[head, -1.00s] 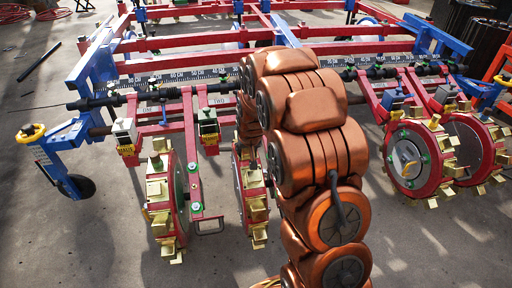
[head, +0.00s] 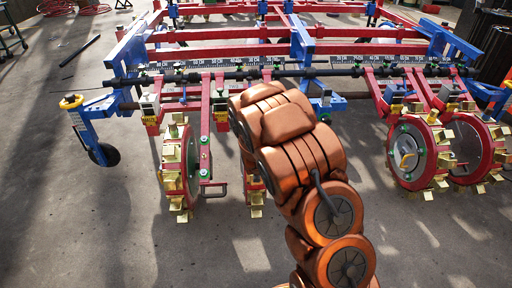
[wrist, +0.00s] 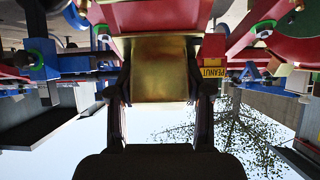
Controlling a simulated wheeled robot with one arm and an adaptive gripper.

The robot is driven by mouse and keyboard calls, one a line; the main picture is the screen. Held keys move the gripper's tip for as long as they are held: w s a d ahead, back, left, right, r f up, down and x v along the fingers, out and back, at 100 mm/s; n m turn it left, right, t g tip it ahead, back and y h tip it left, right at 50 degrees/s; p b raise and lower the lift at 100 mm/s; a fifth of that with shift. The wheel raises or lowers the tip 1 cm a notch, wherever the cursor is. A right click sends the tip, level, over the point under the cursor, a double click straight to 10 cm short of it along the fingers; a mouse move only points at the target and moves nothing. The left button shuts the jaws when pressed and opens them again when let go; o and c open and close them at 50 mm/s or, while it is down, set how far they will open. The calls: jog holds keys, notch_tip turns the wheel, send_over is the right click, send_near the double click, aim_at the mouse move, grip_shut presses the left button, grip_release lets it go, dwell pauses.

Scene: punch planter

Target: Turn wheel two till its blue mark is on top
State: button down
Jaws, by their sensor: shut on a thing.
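Wheel two, second from the left, is mostly hidden behind my arm in the head view; only some brass blocks on its rim (head: 255,195) show beside the arm. My gripper is hidden by my arm there. In the wrist view my gripper (wrist: 161,90) has one finger on each side of a brass-coloured block (wrist: 160,66) and is shut on it. A red part lies just beyond the block. I cannot make out a blue mark on the wheel in either view.
Wheel one (head: 182,168) stands left of my arm, with a red bracket close by. Two more wheels, one (head: 408,152) nearer my arm, stand at the right. A yellow PEANUT label (wrist: 213,68) is beside the block. The concrete floor (head: 130,230) in front is open.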

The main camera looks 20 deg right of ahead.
jog(key=shift+s+a+f, duration=0.1)
jog(key=shift+s+a, duration=0.05)
dwell(0.3)
jog(key=shift+c, duration=2.4)
grip_release()
jog(key=shift+s, duration=0.15)
jog(key=v, duration=0.7)
